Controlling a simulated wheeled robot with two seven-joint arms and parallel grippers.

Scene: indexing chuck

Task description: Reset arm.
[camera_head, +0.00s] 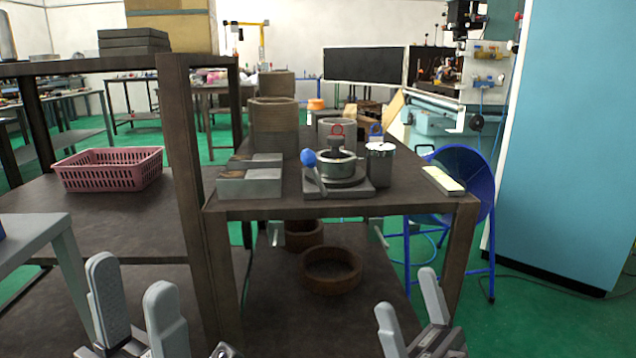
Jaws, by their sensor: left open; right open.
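The indexing chuck (338,180) sits near the front of the dark table, a grey base with a round body and a lever ending in a blue ball knob (308,157). A small part with a red ring (337,130) shows at its top. My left gripper (135,300) is open and empty at the lower left, low in front of the table. My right gripper (408,310) is open and empty at the lower middle right, also low in front of the table. Both are apart from the chuck and touch nothing that I can see.
The dark table (425,205) also bears grey blocks (250,183), a dark cylinder (380,165) and a pale bar (443,180). A brown ring (331,270) lies on its lower shelf. A pink basket (108,169) stands left. A blue round stand (465,185) is right of the table.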

